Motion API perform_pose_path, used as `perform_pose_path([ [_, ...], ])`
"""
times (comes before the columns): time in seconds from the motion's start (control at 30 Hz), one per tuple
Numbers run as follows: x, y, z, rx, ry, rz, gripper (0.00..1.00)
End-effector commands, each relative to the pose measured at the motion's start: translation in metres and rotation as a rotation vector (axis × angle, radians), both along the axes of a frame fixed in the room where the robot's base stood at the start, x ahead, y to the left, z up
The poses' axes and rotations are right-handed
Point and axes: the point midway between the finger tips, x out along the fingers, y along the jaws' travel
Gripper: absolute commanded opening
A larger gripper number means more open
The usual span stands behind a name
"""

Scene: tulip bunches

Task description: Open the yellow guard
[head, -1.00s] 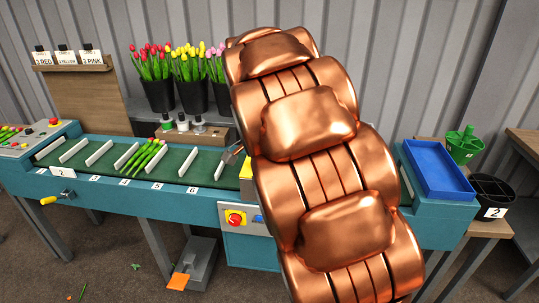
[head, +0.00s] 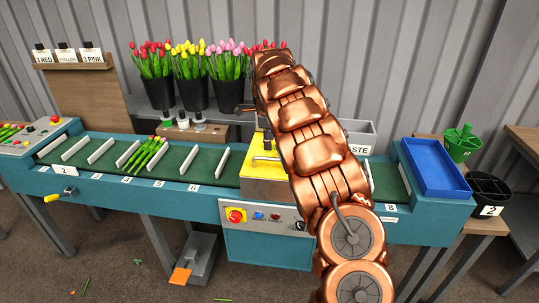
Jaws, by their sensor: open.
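The yellow guard (head: 258,186) is a box-like cover over the green conveyor belt, right of the middle. A metal handle (head: 266,158) shows on it. My arm hides the guard's right side, and I cannot tell for certain whether it is fully down. My gripper (head: 243,109) shows only in part at the left of my arm's far end, above and behind the guard, in front of the flower buckets. It is open and apart from the guard; nothing shows in it.
The conveyor (head: 210,163) has white dividers and one tulip bunch (head: 147,152). Black buckets of tulips (head: 190,94) stand behind it. A control panel with a red button (head: 236,215) is below the guard. A blue tray (head: 436,168) and a waste bin (head: 358,136) are at right.

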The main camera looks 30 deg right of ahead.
Motion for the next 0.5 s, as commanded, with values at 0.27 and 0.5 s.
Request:
perform_pose_path([
  [0.27,0.002,-0.003,-0.02,0.001,0.003,-0.003,0.41],
  [0.5,0.007,-0.007,-0.054,0.002,0.005,-0.002,0.41],
])
